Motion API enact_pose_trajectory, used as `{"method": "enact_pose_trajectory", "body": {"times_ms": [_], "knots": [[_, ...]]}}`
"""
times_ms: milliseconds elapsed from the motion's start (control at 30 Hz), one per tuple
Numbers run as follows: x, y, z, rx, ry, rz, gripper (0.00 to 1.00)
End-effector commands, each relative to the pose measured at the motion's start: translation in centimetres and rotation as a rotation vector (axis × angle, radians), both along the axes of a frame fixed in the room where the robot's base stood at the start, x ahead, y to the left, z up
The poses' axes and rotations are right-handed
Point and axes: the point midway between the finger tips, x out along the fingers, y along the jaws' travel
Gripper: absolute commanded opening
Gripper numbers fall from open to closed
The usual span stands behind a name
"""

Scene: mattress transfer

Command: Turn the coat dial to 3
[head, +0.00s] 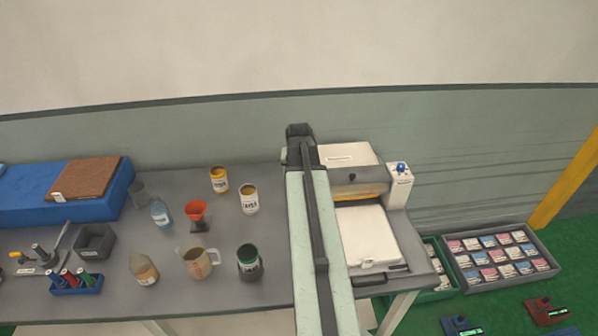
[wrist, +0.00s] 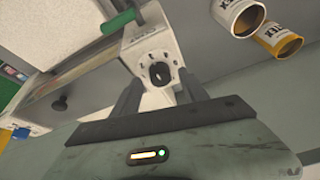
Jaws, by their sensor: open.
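The coat dial (wrist: 160,74) is a round black knob on a white panel (wrist: 146,47) in the wrist view, with small dark marks around it. The marks and the pointer are too small to read. My gripper (wrist: 160,84) is open, one dark finger on each side below the dial. I cannot tell whether the fingers touch it. In the head view, the machine (head: 367,232) with a white lid stands at the right of the table. My arm covers its left side, so the dial and the fingertips are hidden there.
The grey table (head: 118,215) holds a yellow-banded can (head: 219,180), a white-labelled can (head: 249,198), a dark green can (head: 249,262) and a jug (head: 198,263) left of my arm. A blue-knobbed post (head: 401,182) stands at the machine's right. A green handle (wrist: 122,20) is near the dial.

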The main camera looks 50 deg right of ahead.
Motion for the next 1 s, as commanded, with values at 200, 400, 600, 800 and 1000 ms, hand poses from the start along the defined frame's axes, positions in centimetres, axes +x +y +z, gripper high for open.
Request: {"method": "enact_pose_trajectory", "body": {"times_ms": [200,400,600,800,1000], "knots": [[-1.0,1.0,4.0,0.000,0.000,0.000,0.52],[-1.9,1.9,6.8,-0.001,0.001,0.000,0.52],[-2.0,2.0,6.6,-0.001,0.001,0.000,0.52],[-2.0,1.9,6.6,-0.001,0.001,0.000,0.52],[-2.0,1.9,6.6,0.000,0.000,-0.001,0.52]]}}
